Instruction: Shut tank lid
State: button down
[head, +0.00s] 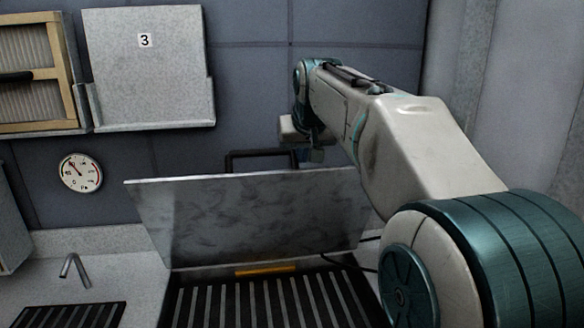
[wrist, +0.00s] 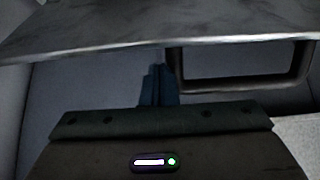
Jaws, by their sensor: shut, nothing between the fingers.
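The tank lid (head: 250,215) is a grey metal plate standing raised and tilted over the back of the tank, and its broad face is towards the head camera. Its dark handle (head: 262,156) sticks up behind the lid's top edge. In the wrist view the lid (wrist: 150,35) crosses the top, and the handle (wrist: 243,80) hangs at the right as a dark rectangular loop. My gripper (wrist: 157,72) is shut and empty, behind the lid and just left of the handle. The fingertips are close to the lid; I cannot tell whether they touch. In the head view the lid partly hides the gripper.
The tank's slatted top (head: 265,300) lies below the lid, with a yellow strip (head: 265,269) at its back. A small tap (head: 74,270) and a second dark grate (head: 65,316) are at the left. A gauge (head: 81,173) and a panel marked 3 (head: 150,75) are on the wall.

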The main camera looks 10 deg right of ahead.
jog(key=s+f+t+b, duration=0.4)
jog(key=s+f+b, duration=0.2)
jog(key=s+b, duration=0.6)
jog(key=b, duration=0.4)
jog(key=shift+a+f+b, duration=0.15)
jog(key=shift+a+b, duration=0.15)
jog(key=shift+a, duration=0.1)
jog(key=shift+s, duration=0.15)
